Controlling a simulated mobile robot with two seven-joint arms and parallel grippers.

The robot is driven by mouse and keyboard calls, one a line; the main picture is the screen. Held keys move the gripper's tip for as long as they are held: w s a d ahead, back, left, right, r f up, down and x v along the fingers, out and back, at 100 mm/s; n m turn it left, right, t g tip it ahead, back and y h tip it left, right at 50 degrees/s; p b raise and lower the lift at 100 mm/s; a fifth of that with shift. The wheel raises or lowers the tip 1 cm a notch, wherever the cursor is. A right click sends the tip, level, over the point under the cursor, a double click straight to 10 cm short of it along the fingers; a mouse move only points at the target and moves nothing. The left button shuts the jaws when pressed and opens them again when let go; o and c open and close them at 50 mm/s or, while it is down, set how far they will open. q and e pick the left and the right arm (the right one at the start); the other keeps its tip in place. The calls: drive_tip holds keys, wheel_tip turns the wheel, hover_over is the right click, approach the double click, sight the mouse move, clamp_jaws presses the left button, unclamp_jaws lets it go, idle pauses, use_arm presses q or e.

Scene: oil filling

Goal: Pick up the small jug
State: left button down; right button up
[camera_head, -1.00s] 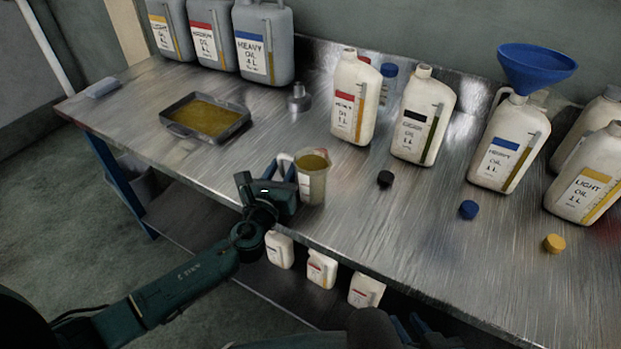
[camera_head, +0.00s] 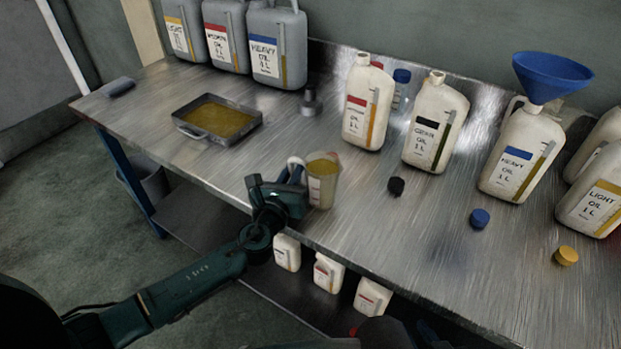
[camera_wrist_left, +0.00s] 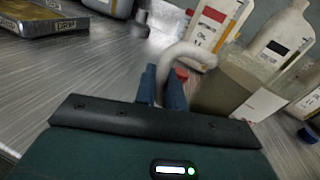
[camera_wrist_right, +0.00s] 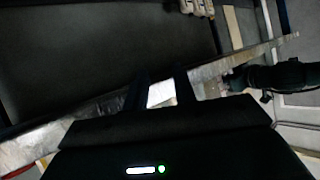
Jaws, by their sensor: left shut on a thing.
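The small jug (camera_head: 321,185) is a clear, upright measuring jug holding yellow-brown oil. It is at the front edge of the metal workbench. I cannot tell whether its base touches the bench. My left gripper (camera_head: 294,174) is shut on its white handle, from the left. In the left wrist view the pale handle curves up between the fingers (camera_wrist_left: 163,85), with the jug body (camera_wrist_left: 222,88) just to the right. In the right wrist view my right gripper (camera_wrist_right: 163,92) is open and empty, with a gap between its fingers.
Behind the jug stand white oil bottles (camera_head: 367,105), one with a blue funnel (camera_head: 550,75). Loose caps (camera_head: 480,218) lie in front of them. A tray of oil (camera_head: 187,133) and grey canisters (camera_head: 277,45) are to the left. Small bottles (camera_head: 328,273) sit on the lower shelf.

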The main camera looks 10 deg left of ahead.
sight(291, 160)
use_arm(q)
drive_tip(key=shift+r, duration=0.15)
drive_tip(key=shift+r+p, duration=1)
drive_tip(key=shift+r, duration=1)
drive_tip(key=shift+r+p, duration=0.7)
drive_tip(key=shift+r, duration=1.55)
drive_tip(key=shift+r+p, duration=0.3)
drive_tip(key=shift+r, duration=0.25)
use_arm(e)
drive_tip(key=shift+s+d+r+n, duration=0.1)
drive_tip(key=shift+d+r+n, duration=0.05)
drive_tip(key=shift+r, duration=0.3)
drive_tip(key=shift+s+d+r+n, duration=0.1)
drive_tip(key=shift+d+r+n, duration=0.05)
drive_tip(key=shift+r, duration=0.3)
use_arm(q)
drive_tip(key=shift+r, duration=0.1)
use_arm(e)
drive_tip(key=shift+r, duration=0.1)
drive_tip(key=shift+w, duration=0.1)
